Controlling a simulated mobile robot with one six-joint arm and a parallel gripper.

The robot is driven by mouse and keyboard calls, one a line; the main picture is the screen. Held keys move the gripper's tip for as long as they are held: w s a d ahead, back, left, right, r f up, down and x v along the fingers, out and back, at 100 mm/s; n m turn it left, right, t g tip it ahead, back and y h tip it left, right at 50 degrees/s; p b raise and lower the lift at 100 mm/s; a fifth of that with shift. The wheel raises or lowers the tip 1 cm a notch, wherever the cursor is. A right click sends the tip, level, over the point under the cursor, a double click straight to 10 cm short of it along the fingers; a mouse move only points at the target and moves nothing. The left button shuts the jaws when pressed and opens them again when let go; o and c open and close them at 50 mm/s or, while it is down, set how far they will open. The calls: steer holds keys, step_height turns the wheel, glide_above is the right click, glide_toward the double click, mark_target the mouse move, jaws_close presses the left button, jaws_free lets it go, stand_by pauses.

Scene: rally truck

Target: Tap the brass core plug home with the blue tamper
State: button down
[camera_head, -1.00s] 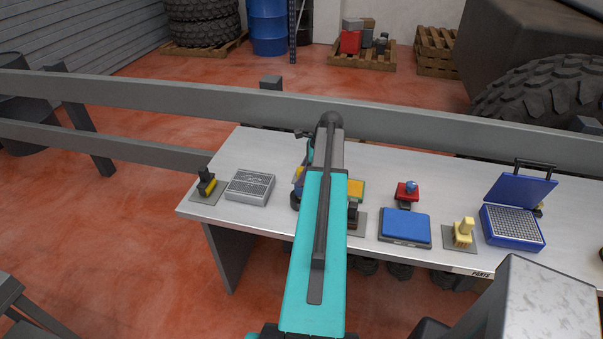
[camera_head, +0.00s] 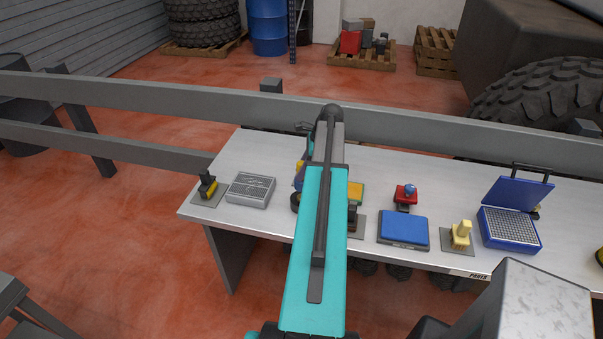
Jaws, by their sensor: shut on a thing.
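A dark round piece (camera_head: 295,200) shows just beneath, partly covered by the arm. I cannot tell whether the tamper touches it. I cannot make out the brass core plug.
A grey rail (camera_head: 450,134) runs behind.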

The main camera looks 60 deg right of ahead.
steer(key=shift+r, duration=0.65)
step_height(320, 180, down, 7)
steer(key=b, duration=0.3)
steer(key=shift+r+p, duration=0.45)
steer(key=shift+r, duration=0.1)
steer(key=shift+r+p, duration=1.1)
steer(key=shift+r, duration=0.4)
